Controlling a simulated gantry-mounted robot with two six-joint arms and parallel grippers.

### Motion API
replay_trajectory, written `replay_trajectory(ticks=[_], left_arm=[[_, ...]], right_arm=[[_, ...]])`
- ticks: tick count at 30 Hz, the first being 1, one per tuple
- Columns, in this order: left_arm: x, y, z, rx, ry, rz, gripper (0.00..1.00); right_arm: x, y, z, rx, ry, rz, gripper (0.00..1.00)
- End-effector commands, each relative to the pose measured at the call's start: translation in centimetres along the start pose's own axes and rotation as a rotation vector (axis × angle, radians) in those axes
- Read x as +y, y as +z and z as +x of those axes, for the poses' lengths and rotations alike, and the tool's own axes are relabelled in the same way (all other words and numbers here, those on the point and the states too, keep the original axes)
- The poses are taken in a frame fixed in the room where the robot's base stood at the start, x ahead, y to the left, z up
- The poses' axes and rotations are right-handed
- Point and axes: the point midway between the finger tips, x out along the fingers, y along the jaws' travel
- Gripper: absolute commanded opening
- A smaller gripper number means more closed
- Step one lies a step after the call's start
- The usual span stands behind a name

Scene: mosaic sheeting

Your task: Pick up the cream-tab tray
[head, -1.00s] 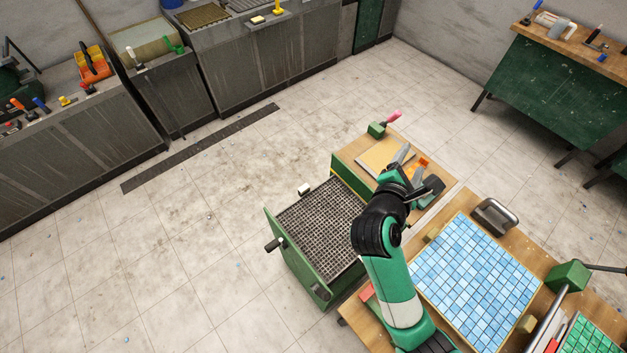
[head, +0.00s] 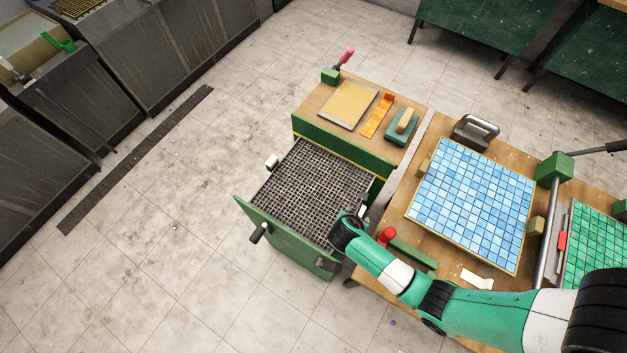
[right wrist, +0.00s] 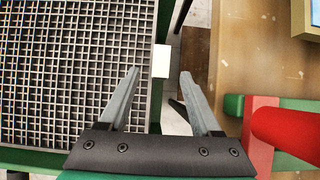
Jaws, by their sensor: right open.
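The cream-tab tray (head: 310,190) is a dark grid in a pulled-out green drawer. One cream tab (head: 272,162) shows at its far left side. Another cream tab (right wrist: 161,61) sticks out from the tray's right edge in the right wrist view, where the grid (right wrist: 70,70) fills the left side. My right gripper (right wrist: 160,76) is open, its fingertips on either side of that tab with visible gaps. In the head view my right gripper (head: 352,217) is at the tray's right edge, mostly hidden by its wrist. My left gripper is not in view.
A red knob (head: 387,236) stands right of my gripper, near a table with a blue tile sheet (head: 472,200). Behind the drawer, a cabinet top holds a tan board (head: 348,104) and tools.

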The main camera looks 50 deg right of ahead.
Motion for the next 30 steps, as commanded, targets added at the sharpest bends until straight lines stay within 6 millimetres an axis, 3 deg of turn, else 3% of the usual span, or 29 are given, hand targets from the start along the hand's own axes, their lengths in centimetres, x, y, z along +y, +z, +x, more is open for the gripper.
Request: replay_trajectory(ticks=[7, 15, 23, 30], left_arm=[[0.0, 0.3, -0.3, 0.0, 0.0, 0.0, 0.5], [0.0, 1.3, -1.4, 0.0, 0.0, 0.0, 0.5], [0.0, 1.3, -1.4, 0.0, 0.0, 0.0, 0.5], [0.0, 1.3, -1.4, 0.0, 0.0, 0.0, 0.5]], right_arm=[[0.0, 0.1, 1.2, 0.0, 0.0, 0.001, 0.65], [-0.3, 0.6, 5.5, 0.001, -0.001, 0.0, 0.65], [-0.2, 0.7, 5.7, 0.001, 0.002, -0.001, 0.65], [-0.2, 0.7, 5.7, 0.001, 0.001, -0.001, 0.22]])
